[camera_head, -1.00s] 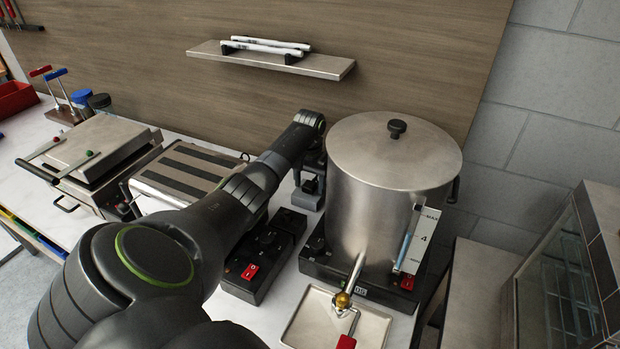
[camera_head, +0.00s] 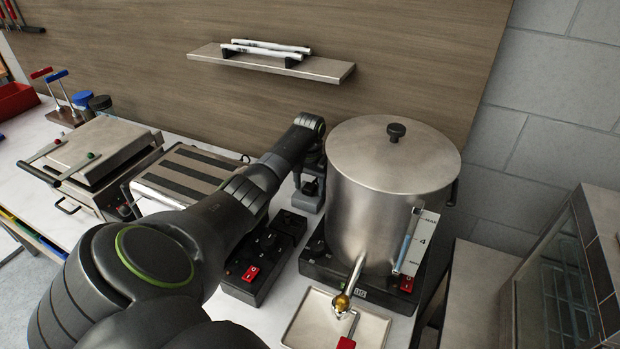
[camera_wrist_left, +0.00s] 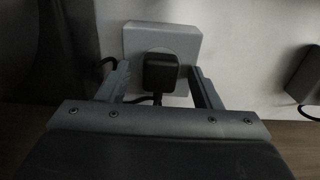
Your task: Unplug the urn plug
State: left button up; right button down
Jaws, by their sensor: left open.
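The steel urn (camera_head: 385,190) stands upright on its black base at the right of the counter. In the left wrist view a black plug (camera_wrist_left: 160,72) sits in a pale wall socket box (camera_wrist_left: 190,43), with a dark cord below it. My left gripper (camera_wrist_left: 160,82) is open, its two fingers on either side of the plug with visible gaps. In the head view the left gripper (camera_head: 309,188) points down behind the counter items, just left of the urn, and the plug and socket are hidden. My right gripper is out of view.
A black switch box with a red rocker (camera_head: 252,272) lies left of the urn. A drip tray (camera_head: 310,325) sits under the tap. A griddle (camera_head: 185,172) and a press grill (camera_head: 95,150) stand at left. A wall shelf (camera_head: 325,68) hangs above. Another dark object (camera_wrist_left: 308,75) is at right in the wrist view.

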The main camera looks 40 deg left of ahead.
aim_at(310, 186)
pick_arm(q)
jog(key=shift+p, duration=0.45)
grip_shut()
jog(key=shift+r, duration=0.1)
dwell(0.4)
jog(key=shift+r, duration=0.1)
jog(key=shift+r+p, duration=2.85)
jog(key=shift+p, duration=0.65)
